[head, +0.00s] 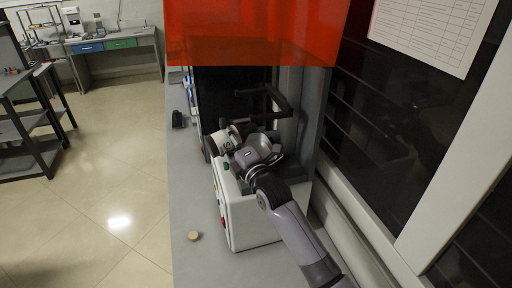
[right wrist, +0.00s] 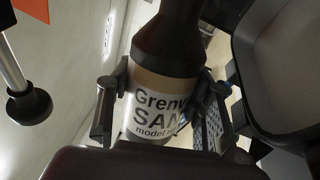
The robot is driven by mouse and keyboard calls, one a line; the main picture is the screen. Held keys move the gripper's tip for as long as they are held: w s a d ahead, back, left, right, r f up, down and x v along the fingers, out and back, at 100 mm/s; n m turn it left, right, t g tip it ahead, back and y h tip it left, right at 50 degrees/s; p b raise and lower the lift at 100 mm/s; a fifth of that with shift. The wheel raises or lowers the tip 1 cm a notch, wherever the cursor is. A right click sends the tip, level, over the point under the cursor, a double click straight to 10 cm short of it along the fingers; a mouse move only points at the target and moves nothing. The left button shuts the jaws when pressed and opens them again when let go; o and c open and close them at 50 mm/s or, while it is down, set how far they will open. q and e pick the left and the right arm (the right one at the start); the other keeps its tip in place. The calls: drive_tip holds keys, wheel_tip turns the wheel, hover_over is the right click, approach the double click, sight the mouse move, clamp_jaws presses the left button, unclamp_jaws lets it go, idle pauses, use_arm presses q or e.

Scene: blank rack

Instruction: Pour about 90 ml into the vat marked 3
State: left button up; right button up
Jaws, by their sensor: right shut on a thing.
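My right gripper (head: 240,143) is shut on a brown bottle (head: 224,141) with a white and tan label, in front of the open machine. The bottle is tilted in the head view. In the right wrist view the fingers (right wrist: 163,102) clasp the bottle (right wrist: 165,70) on both sides; its label reads in part "Grenv", "SAM", "model". Its mouth is out of the frame there, and no liquid shows. I cannot make out any vat marked 3. A dark, rounded tray-like part (right wrist: 290,75) stands at the right in that view; I cannot tell if it is a vat. My left gripper is not in view.
The white machine (head: 245,225) stands on a grey bench (head: 200,265) under a raised orange cover (head: 250,35). A small tan disc, perhaps a cap (head: 194,236), lies on the bench. A dark bracket (head: 275,105) rises behind my gripper. A glazed wall is at right.

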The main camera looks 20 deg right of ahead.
drive_tip(key=shift+m+h+p, duration=0.3)
drive_tip(key=shift+m, duration=0.9)
idle(3.8)
drive_tip(key=n+b, duration=0.1)
drive_tip(key=n, duration=0.2)
drive_tip(key=shift+r+n+y, duration=0.45)
drive_tip(key=shift+n+y, duration=0.05)
drive_tip(key=shift+n, duration=0.3)
drive_tip(key=shift+a, duration=0.1)
drive_tip(key=shift+f, duration=0.1)
drive_tip(key=shift+f+n+b, duration=0.4)
drive_tip(key=shift+n+b, duration=0.15)
drive_tip(key=shift+n, duration=0.25)
drive_tip(key=shift+d+r+n, duration=0.1)
drive_tip(key=shift+d+n, duration=0.1)
drive_tip(key=shift+n, duration=0.1)
